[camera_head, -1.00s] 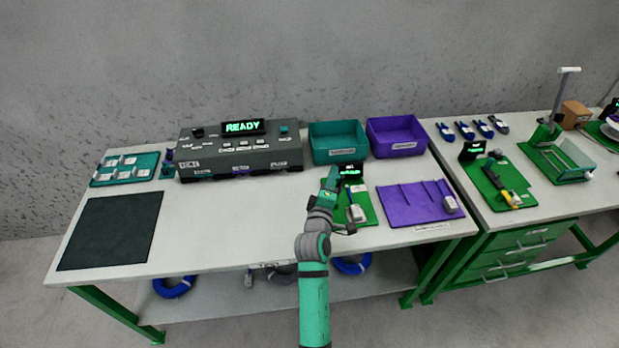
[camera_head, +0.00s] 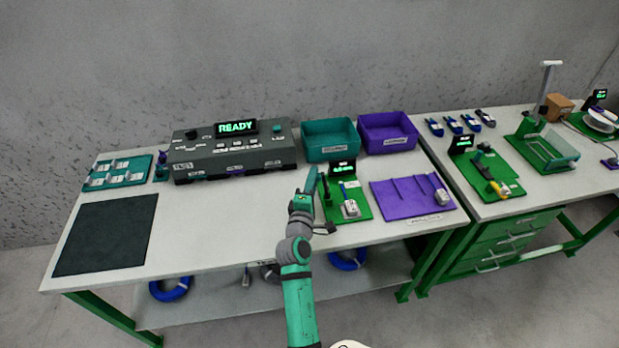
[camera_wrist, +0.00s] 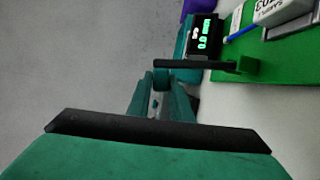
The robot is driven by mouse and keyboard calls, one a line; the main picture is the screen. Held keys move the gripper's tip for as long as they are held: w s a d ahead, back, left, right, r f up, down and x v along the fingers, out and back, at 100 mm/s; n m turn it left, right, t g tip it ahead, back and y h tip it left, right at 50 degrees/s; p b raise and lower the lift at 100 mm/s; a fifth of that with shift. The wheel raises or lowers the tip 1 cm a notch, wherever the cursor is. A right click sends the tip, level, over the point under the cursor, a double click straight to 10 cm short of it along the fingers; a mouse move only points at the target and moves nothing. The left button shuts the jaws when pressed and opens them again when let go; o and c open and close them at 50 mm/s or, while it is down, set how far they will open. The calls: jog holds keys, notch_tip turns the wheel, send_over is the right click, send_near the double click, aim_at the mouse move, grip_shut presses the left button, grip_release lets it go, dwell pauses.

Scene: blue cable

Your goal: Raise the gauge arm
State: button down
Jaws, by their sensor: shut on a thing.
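A small green board (camera_head: 361,210) on the left bench carries a lit display (camera_head: 342,168) and a white connector (camera_head: 350,209) with a blue cable. My gripper (camera_head: 312,180) is at the board's left edge. In the wrist view my gripper (camera_wrist: 160,82) is shut at the bar's left end, on the gauge arm. The exact grip is partly hidden by the fingers.
A teal bin (camera_head: 329,140) and a purple bin (camera_head: 388,134) stand behind the board. A purple tray (camera_head: 412,211) lies to its right. A dark console (camera_head: 232,155) reading READY stands at the back left. The bench in front of the console is clear.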

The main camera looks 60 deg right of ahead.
jog(key=shift+w+a+f, duration=0.1)
jog(key=shift+w+f, duration=0.1)
jog(key=c, duration=1.7)
grip_release()
jog(key=shift+o, duration=0.3)
jog(key=shift+s+r, duration=0.1)
jog(key=v, duration=1)
jog(key=shift+a, duration=0.35)
jog(key=shift+s, duration=0.15)
